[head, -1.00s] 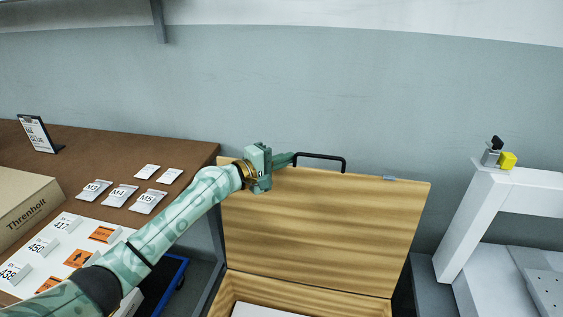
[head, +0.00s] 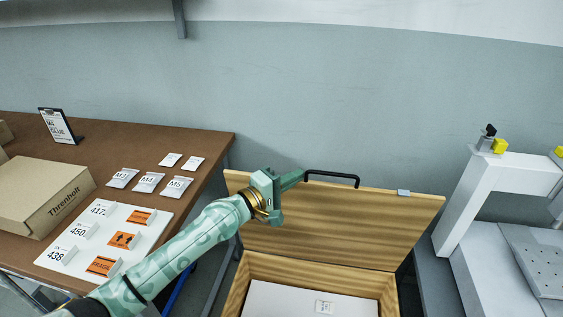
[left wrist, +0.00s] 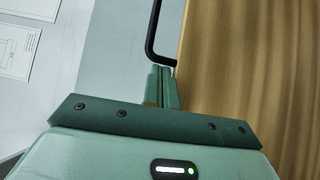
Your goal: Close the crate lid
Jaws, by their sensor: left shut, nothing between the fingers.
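The wooden crate (head: 243,288) stands in the lower middle of the head view with its lid (head: 345,222) up and leaning back. A black handle (head: 333,175) sits on the lid's top edge. My left gripper (head: 299,176) is shut and empty at the left end of the handle, by the top edge of the lid. In the left wrist view the closed fingers (left wrist: 162,82) lie just below the bend of the handle (left wrist: 152,35), beside the lid's edge (left wrist: 225,60). Whether they touch it I cannot tell. My right gripper is not in view.
A brown table (head: 150,137) on the left holds a Threnholt box (head: 40,195), several small bags and a white label board (head: 125,215). A white gantry machine (head: 500,180) stands close on the right. A white panel with a small label (head: 323,307) lies inside the crate.

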